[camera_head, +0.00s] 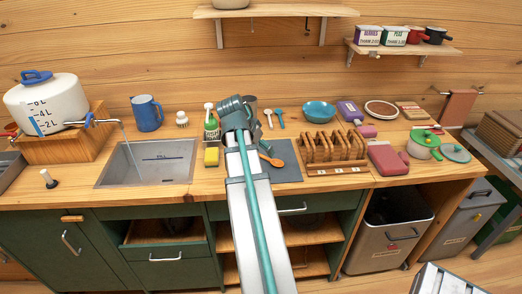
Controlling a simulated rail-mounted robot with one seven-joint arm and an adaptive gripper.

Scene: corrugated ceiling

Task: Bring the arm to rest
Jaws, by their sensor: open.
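My arm (253,215) reaches from the bottom edge up over the counter, a long silver link with a teal strip along it. It ends in view at a rounded grey-green joint (235,112) in front of the back of the counter. I cannot make out my gripper or its fingers; they do not show past this joint. The arm covers part of a dark grey mat (284,162) and part of the cabinet front. No object is seen held.
A sink (150,163) and a white water tank (45,103) are left of the arm. A yellow sponge (211,157), an orange spoon (271,160) and a wooden rack (330,150) are close to it. A shelf (275,10) hangs above. A grey bin (388,235) stands lower right.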

